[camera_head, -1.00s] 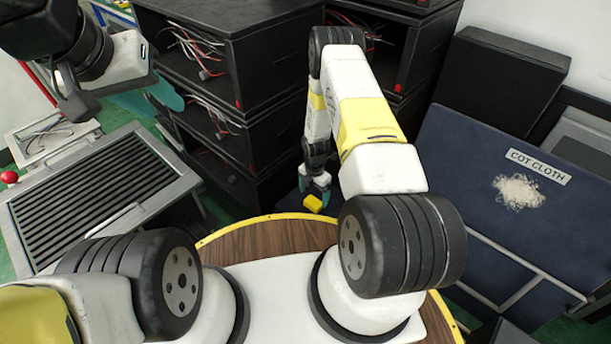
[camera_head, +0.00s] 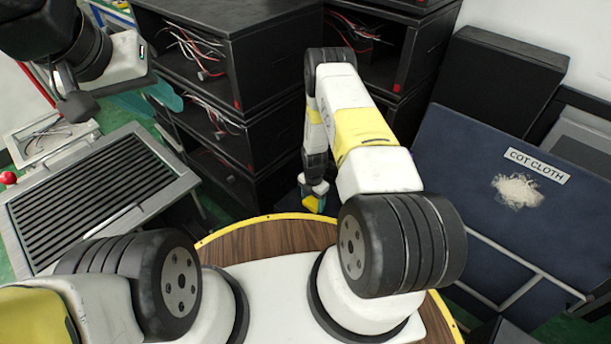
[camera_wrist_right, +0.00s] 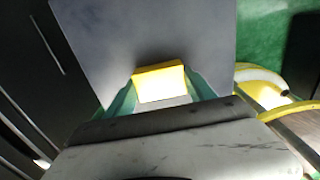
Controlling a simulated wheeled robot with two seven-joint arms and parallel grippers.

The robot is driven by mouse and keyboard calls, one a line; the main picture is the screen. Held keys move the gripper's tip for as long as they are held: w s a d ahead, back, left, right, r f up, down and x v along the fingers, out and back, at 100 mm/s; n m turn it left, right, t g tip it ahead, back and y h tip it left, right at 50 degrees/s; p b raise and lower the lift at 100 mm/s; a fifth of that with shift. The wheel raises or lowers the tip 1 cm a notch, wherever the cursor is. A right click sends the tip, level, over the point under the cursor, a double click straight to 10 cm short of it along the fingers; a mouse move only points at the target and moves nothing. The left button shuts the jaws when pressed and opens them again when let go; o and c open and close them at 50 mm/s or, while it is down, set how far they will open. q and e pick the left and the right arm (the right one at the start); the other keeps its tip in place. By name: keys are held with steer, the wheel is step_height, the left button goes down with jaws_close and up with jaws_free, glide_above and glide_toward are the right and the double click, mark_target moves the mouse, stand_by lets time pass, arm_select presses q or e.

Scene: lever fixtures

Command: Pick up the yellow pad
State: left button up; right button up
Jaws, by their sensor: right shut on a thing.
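The yellow pad (camera_head: 311,204) is a small block, low in front of the black cabinets in the head view. It also shows in the right wrist view (camera_wrist_right: 160,83), between the teal fingers of my right gripper (camera_wrist_right: 161,94). My right gripper (camera_head: 313,195) is shut on the pad. A dark flat surface lies behind the pad in the wrist view; I cannot tell whether the pad touches it. My left gripper (camera_head: 160,97) is at the upper left, away from the pad. Only part of its teal fingers shows, so its opening is unclear.
Black cabinets (camera_head: 245,55) with loose wires stand behind my right arm. A slatted grey panel (camera_head: 95,190) is on the left, with a red ball (camera_head: 8,178) beside it. A blue board labelled COT CLOTH (camera_head: 480,190) leans on the right. My wooden base rim is in front.

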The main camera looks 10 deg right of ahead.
mark_target(313, 202)
steer(key=shift+r, duration=0.8)
steer(key=shift+s+a+r, duration=0.1)
steer(key=shift+s+r, duration=0.1)
steer(key=shift+r, duration=0.85)
steer(key=s+a, duration=0.3)
steer(key=s, duration=0.4)
steer(key=s+a+r, duration=0.1)
steer(key=s+a, duration=0.1)
steer(key=s, duration=0.5)
steer(key=shift+s+a+r, duration=0.15)
steer(key=shift+s+a, duration=0.1)
steer(key=shift+a, duration=0.15)
steer(key=o, duration=0.6)
steer(key=c, duration=0.4)
steer(key=shift+w, duration=0.1)
